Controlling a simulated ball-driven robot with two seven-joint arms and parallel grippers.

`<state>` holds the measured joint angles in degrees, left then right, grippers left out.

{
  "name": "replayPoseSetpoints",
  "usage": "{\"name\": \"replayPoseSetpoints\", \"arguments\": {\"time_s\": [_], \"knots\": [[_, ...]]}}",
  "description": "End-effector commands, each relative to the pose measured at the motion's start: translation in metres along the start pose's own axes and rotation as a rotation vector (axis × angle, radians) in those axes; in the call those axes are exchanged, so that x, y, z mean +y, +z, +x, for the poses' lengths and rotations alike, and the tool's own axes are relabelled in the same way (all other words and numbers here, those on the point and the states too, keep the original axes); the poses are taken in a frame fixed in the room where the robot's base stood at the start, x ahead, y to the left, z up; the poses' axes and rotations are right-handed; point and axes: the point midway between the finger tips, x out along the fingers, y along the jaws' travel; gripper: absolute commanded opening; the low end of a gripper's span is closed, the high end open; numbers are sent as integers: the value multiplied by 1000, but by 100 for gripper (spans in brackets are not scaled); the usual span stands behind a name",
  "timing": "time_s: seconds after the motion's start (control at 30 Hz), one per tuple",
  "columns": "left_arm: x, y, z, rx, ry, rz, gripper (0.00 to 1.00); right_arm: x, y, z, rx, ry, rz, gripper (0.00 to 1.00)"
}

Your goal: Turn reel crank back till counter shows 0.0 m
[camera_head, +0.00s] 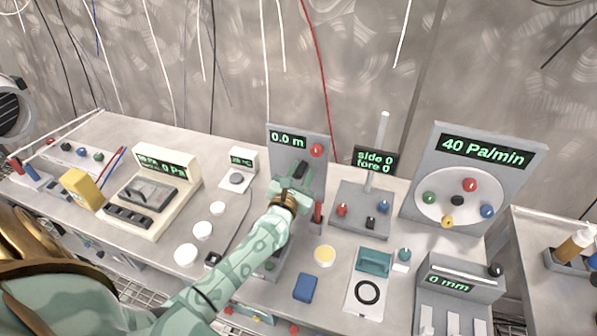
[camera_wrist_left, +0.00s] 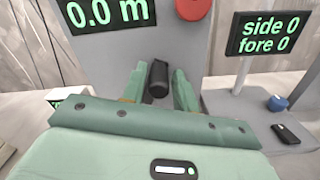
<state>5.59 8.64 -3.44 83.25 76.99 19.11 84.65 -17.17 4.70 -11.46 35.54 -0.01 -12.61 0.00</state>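The reel unit is a grey upright panel (camera_head: 314,151) whose counter (camera_head: 287,139) reads 0.0 m in green. The same counter (camera_wrist_left: 108,12) fills the upper left of the wrist view. My left gripper (camera_head: 292,177) is in front of this panel, below the counter. In the wrist view its two green fingers (camera_wrist_left: 158,88) stand on either side of a black crank handle (camera_wrist_left: 158,76). Narrow gaps seem to show beside the handle, so I cannot tell whether the fingers press on it. The rest of the crank is hidden behind the gripper. My right gripper is not in view.
A red knob (camera_head: 317,150) sits beside the counter. To the right stand a joystick box (camera_head: 357,222) with a "side 0, fore 0" display (camera_head: 376,160) and a 40 Pa/min dial unit (camera_head: 490,180). A blue block (camera_head: 306,288) and yellow-topped tub (camera_head: 325,256) lie in front.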

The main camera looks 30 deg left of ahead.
Motion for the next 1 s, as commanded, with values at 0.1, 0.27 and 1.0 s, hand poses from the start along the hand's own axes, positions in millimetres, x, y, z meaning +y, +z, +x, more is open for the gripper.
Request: {"name": "replayPoseSetpoints", "arguments": {"time_s": [0.1, 0.27, 1.0], "knots": [[0, 0, 0, 0, 0, -1, 42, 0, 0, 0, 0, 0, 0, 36], [1, 0, 0, 0, 1, -1, 42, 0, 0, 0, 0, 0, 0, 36], [-1, -2, -145, 2, -2, 0, 42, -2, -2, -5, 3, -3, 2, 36]]}}
